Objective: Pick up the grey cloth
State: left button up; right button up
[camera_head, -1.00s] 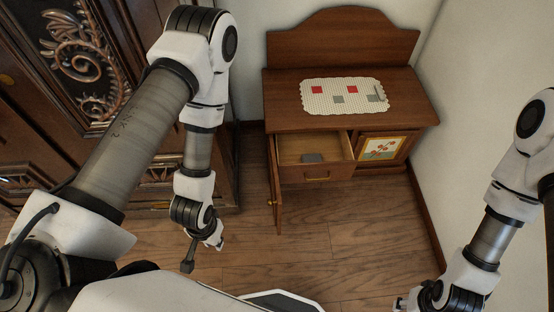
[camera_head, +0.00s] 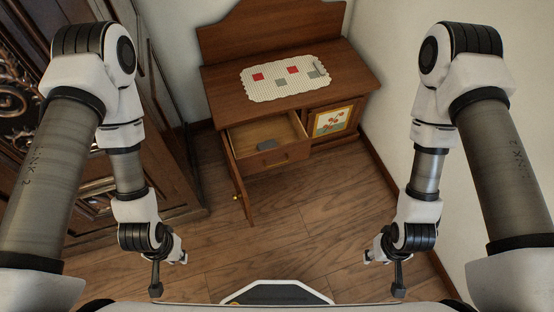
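The cabinet top (camera_head: 221,81) bears a pale mat (camera_head: 267,93) with red and grey squares. A small door (camera_head: 241,184) stands open below the drawer's left side. A picture panel (camera_head: 331,121) is at right. A carved armoire (camera_head: 150,130) stands left. The floor (camera_head: 285,222) ahead is clear.

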aim_at(272, 143)
jog(key=z, duration=4.5)
jog(key=u, duration=4.6)
jog(key=i+l+u, duration=0.2)
jog(key=u, duration=0.15)
jog(key=i+l+u, duration=0.2)
jog(key=l+u, duration=0.15)
jog(key=l, duration=0.15)
jog(key=i+l+u, duration=0.1)
jog(key=l+u, duration=0.25)
